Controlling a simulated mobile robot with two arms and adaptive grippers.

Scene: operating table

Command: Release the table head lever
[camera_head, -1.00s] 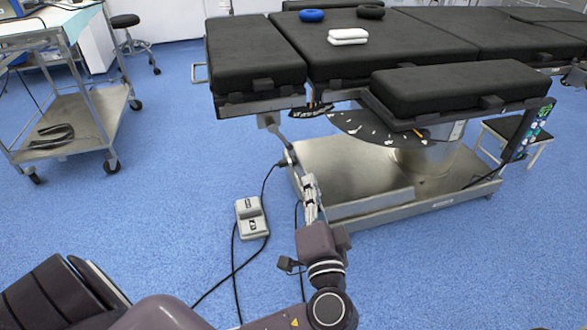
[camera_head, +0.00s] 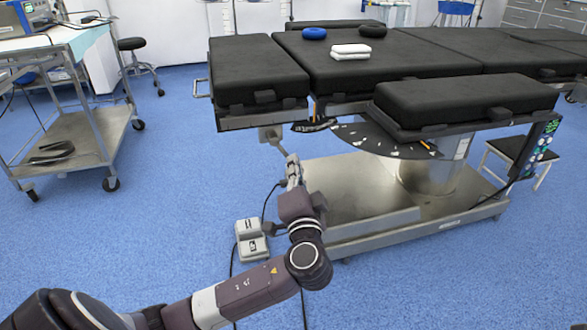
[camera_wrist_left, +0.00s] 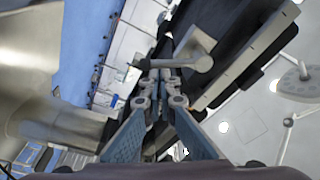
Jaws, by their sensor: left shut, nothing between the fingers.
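The operating table (camera_head: 400,62) has black pads, with its head section (camera_head: 258,75) at the left end. Under that section a short grey lever (camera_head: 271,134) hangs down; in the left wrist view a grey block with a rod (camera_wrist_left: 190,52), which looks like this lever, sits just ahead of the fingertips. My left gripper (camera_head: 291,163) points up from below, close under the lever. In the left wrist view its blue-grey fingers (camera_wrist_left: 161,82) are shut with nothing held. I cannot tell whether the tips touch the rod. My right gripper is in neither view.
The metal table base (camera_head: 365,185) stands right of my left arm. A grey foot pedal (camera_head: 250,240) with cables lies on the floor beside it. A steel trolley (camera_head: 70,140) stands at the left. Blue floor is free between trolley and table.

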